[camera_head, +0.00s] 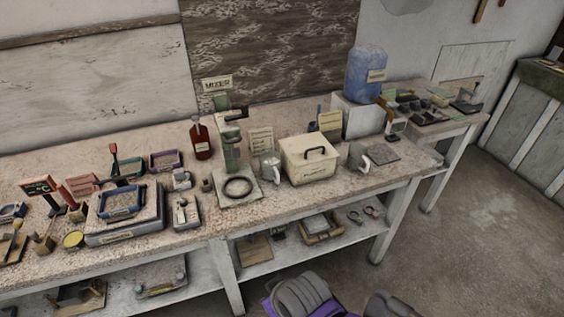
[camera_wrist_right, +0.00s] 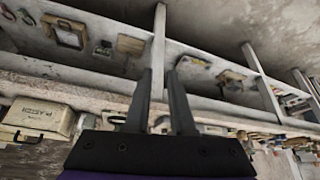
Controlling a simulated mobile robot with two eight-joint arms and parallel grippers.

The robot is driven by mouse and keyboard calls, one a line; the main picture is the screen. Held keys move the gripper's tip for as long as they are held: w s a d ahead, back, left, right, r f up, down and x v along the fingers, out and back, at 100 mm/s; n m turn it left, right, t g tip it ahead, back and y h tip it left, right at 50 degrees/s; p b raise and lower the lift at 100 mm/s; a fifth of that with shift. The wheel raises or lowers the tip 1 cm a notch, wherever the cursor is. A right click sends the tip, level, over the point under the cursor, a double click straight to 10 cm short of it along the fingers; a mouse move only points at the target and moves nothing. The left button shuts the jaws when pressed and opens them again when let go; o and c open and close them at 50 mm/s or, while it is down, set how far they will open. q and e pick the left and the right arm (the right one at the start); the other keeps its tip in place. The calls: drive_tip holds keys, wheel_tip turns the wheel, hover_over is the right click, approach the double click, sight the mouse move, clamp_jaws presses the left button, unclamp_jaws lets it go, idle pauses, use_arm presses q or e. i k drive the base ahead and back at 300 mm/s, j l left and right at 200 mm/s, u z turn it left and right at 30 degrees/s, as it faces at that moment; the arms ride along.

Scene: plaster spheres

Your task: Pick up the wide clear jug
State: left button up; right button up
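Two pale, greyish jugs with side handles stand on the long bench in the head view. One jug (camera_head: 269,166) is left of the cream lidded box; the other jug (camera_head: 357,156) is right of it. Both look somewhat see-through; I cannot tell for certain which is the wide clear one. My right gripper (camera_wrist_right: 166,40) shows in the right wrist view, its two dark fingers apart with nothing between them. It is away from both jugs, with the bench and shelf beyond it. My left gripper is not in view.
The cream box (camera_head: 309,162) with a dark handle stands between the jugs. A mixer (camera_head: 232,150), a red bottle (camera_head: 200,139) and a blue water container (camera_head: 365,75) stand nearby. A flat grey slab (camera_head: 384,152) lies right of the right jug. A lower shelf holds trays.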

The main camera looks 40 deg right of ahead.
sight(270, 161)
drive_tip(key=i+l, duration=0.1)
drive_tip(key=l, duration=1)
drive_tip(key=i+l, duration=0.55)
